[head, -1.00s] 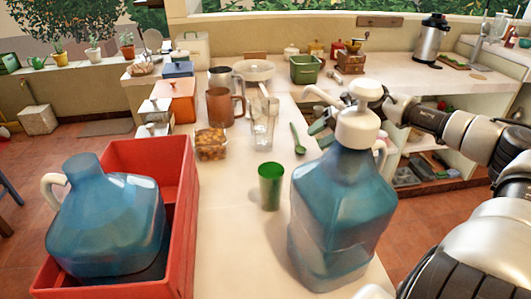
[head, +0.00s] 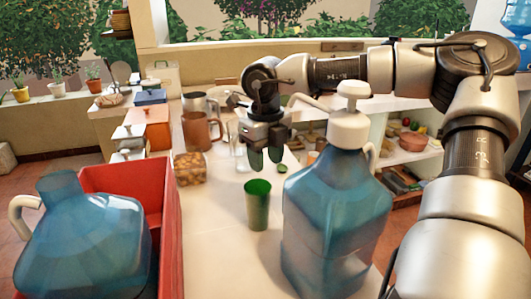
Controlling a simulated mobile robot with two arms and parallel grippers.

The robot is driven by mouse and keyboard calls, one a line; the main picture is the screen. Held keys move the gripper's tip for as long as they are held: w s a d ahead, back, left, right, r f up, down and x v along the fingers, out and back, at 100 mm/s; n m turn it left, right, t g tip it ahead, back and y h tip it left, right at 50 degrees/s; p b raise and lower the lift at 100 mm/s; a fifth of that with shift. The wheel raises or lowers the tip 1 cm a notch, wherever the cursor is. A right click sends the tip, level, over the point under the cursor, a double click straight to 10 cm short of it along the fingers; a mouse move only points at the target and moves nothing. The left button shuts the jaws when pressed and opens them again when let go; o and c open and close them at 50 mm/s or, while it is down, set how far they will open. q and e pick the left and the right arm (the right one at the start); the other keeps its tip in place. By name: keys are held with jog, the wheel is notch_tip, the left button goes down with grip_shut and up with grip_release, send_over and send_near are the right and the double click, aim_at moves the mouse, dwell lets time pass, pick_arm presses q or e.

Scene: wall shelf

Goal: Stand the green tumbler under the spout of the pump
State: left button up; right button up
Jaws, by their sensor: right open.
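The green tumbler (head: 257,207) stands upright and uncovered on the pale counter, left of the blue jug (head: 335,225). The white pump (head: 349,122) sits on top of the jug. Its spout (head: 306,101) points left, toward my right gripper. My right gripper (head: 265,159) is open and empty, with its fingers pointing down. In the picture it is just above the tumbler's rim and apart from it; how far behind the tumbler it is I cannot tell. My left gripper is out of view.
A red crate (head: 171,235) with another blue jug (head: 85,240) stands at the left. A jar of orange-brown pieces (head: 189,168), a brown mug (head: 202,131) and a clear pitcher (head: 239,150) stand behind the tumbler. The counter in front of the tumbler is clear.

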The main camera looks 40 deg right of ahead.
aim_at(266, 194)
notch_tip(266, 194, down, 10)
jog(key=shift+r, duration=0.1)
dwell(0.4)
grip_shut()
